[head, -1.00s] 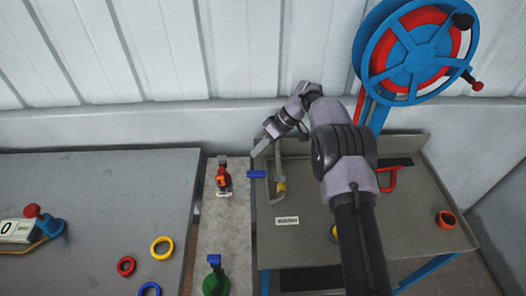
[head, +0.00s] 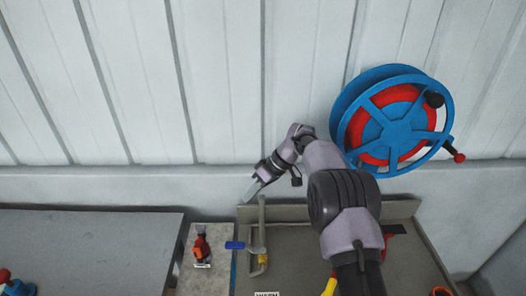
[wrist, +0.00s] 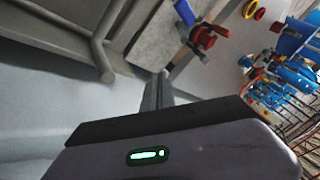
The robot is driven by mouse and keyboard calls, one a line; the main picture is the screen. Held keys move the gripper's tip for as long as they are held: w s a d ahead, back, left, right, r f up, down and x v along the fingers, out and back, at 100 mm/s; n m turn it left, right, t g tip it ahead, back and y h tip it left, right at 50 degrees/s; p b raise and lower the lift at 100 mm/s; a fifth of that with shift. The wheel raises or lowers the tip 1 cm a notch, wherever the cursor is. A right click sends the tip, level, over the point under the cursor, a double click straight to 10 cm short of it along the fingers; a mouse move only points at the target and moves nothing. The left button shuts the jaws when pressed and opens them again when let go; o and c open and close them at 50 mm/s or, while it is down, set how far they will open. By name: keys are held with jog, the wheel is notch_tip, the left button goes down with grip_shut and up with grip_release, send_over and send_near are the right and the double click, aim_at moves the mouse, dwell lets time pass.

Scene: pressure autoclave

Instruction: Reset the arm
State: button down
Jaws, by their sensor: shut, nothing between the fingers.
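My arm reaches up and to the left across the right bench in the head view. My gripper (head: 249,194) is at its far end, pointing down and left, with the fingers shut and empty. In the wrist view the shut fingers (wrist: 160,80) point away from the camera, with nothing held.
A blue and red reel (head: 392,122) with a crank is at the wall, right of my arm. A red and orange tool (head: 201,246) stands on the narrow grey slab. The left bench (head: 90,240) looks mostly clear. The wrist view shows several blue fittings (wrist: 285,80).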

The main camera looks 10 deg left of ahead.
jog(key=s+d+r+m+t+h+b, duration=0.15)
jog(key=s+d+r+m, duration=0.25)
jog(key=s+d+r, duration=0.4)
jog(key=s+d+r+m+t+h+b, duration=0.1)
jog(key=s+d+r+m+t, duration=0.25)
jog(key=s+r, duration=0.45)
jog(key=s+d+f+m+t+h+b, duration=0.1)
jog(key=s+d+m, duration=0.3)
jog(key=s, duration=0.5)
jog(key=s+d+f+m+t+h+b, duration=0.1)
jog(key=s+d+m, duration=0.4)
jog(key=s, duration=0.5)
jog(key=shift+s+d+f+t+h, duration=0.15)
jog(key=shift+s+d+t+h, duration=0.1)
jog(key=shift+t+h, duration=0.15)
